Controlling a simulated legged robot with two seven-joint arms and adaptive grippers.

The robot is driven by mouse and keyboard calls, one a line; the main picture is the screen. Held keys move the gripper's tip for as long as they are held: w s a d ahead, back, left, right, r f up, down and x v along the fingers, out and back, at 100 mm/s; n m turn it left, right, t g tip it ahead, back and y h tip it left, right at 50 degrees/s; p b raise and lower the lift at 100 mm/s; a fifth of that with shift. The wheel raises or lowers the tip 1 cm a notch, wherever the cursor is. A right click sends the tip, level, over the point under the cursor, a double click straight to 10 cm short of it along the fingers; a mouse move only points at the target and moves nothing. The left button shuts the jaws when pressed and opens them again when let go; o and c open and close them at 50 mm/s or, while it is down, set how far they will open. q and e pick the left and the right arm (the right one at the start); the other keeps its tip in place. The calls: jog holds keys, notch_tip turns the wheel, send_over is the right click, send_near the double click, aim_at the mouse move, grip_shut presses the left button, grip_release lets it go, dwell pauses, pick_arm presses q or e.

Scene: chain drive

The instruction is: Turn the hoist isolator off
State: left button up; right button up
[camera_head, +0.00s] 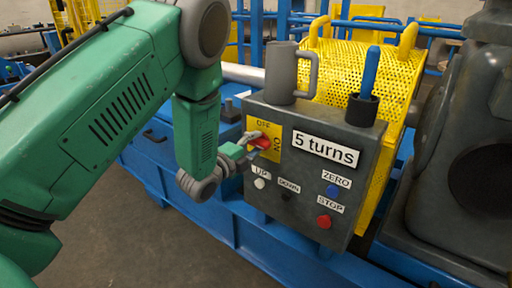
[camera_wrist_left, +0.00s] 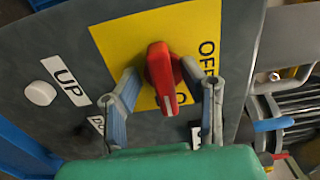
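The hoist isolator is a red rotary handle (camera_head: 261,142) on a yellow plate (camera_head: 264,125) at the upper left of a grey control box. OFF is printed above it and ON to its right. In the left wrist view the red handle (camera_wrist_left: 161,72) has its white-marked end towards the partly hidden ON. My left gripper (camera_head: 248,147) is at the handle. Its two fingers (camera_wrist_left: 158,72) are apart, one on each side of the handle, with a visible gap on the left; contact on the right is unclear. My right gripper is not in view.
The grey control box (camera_head: 300,180) also has a white UP button (camera_head: 259,183), a DOWN button (camera_head: 286,196), a blue ZERO button (camera_head: 332,190) and a red STOP button (camera_head: 324,222). A grey mug (camera_head: 282,75) and a blue-handled lever (camera_head: 369,75) stand on top. A yellow perforated guard (camera_head: 345,65) is behind.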

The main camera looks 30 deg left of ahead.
pick_arm(q)
jog(key=shift+w+d+r, duration=0.15)
jog(key=shift+w+d, duration=0.1)
jog(key=shift+d, duration=0.25)
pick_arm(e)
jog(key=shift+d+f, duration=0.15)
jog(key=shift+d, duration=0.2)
pick_arm(q)
jog(key=shift+a, duration=0.15)
grip_shut()
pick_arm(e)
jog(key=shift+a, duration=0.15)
